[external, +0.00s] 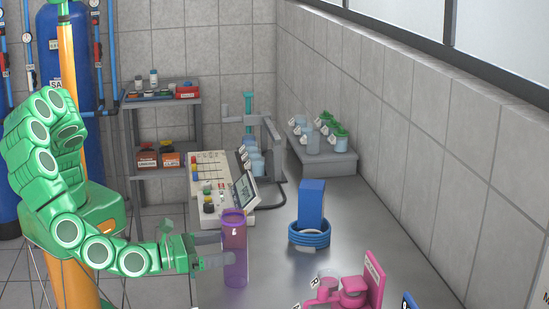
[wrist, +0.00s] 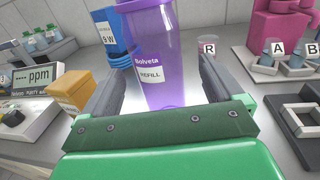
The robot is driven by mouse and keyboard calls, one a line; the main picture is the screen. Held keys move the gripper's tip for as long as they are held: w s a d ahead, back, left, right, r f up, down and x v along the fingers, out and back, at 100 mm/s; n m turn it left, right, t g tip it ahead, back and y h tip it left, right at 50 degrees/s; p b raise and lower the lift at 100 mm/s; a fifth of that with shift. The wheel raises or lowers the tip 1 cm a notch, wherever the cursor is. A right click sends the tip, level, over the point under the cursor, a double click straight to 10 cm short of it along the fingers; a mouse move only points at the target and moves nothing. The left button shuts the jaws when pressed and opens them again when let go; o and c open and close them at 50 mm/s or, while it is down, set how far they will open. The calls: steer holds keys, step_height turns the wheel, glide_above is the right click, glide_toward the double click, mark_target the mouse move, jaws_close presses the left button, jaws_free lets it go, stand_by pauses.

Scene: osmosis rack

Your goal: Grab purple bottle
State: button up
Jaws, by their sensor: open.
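The purple bottle (external: 235,255) stands upright on the grey bench, near its left edge in the external view. In the wrist view the purple bottle (wrist: 165,65) is at the centre, with a white label reading "Bolveta REFILL". My gripper (external: 215,250) is open and level, with its fingers reaching to the bottle from the left. In the wrist view my gripper (wrist: 155,80) has one finger on each side of the bottle's lower part. There seems to be a gap at the right finger; whether the left finger touches the bottle I cannot tell.
A blue box (external: 311,203) with coiled blue tubing (external: 309,234) stands behind the bottle. A meter with a display (external: 244,190) stands behind left. A pink device (external: 352,288) is at the front right.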

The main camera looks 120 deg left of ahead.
mark_target(242, 241)
steer(key=shift+x, duration=2.95)
steer(key=shift+r, duration=0.2)
steer(key=shift+s, duration=0.1)
steer(key=c, duration=1)
steer(key=shift+r, duration=0.1)
